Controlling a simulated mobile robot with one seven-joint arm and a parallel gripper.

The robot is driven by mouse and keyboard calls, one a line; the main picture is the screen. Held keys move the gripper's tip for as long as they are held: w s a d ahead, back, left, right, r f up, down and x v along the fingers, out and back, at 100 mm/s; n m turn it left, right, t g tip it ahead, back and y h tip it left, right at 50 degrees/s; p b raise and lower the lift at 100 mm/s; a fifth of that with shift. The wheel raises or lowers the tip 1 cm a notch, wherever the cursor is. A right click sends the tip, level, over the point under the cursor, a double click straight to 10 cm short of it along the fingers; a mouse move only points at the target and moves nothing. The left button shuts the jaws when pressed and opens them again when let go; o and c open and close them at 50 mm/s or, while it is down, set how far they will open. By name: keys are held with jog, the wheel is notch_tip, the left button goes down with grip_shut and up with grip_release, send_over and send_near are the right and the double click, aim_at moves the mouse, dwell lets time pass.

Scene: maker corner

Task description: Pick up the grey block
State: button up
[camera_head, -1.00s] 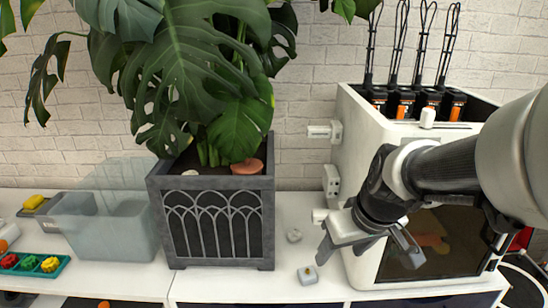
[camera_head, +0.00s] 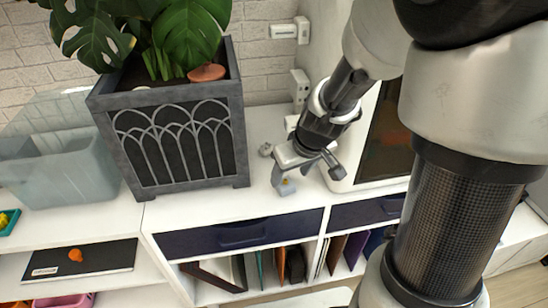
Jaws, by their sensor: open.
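A second small light-grey piece (camera_head: 265,150) lies farther back, beside the planter. My gripper (camera_head: 307,178) is open and points down at the front block. Its left finger is right beside that block and partly covers it; its right finger is farther to the right. I cannot tell whether the finger touches the block.
A dark grey planter (camera_head: 180,140) with a large plant stands to the left. The white machine (camera_head: 352,178) stands close on the right. A translucent bin (camera_head: 60,175) is at far left. Dark drawers (camera_head: 240,235) lie below the front edge.

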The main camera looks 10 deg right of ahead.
aim_at(287, 181)
jog(key=b+x, duration=0.1)
jog(key=x, duration=0.3)
jog(key=shift+a+f, duration=0.15)
jog(key=shift+f, duration=0.2)
jog(key=c, duration=1.1)
jog(key=shift+r, duration=0.1)
jog(key=shift+c, duration=0.2)
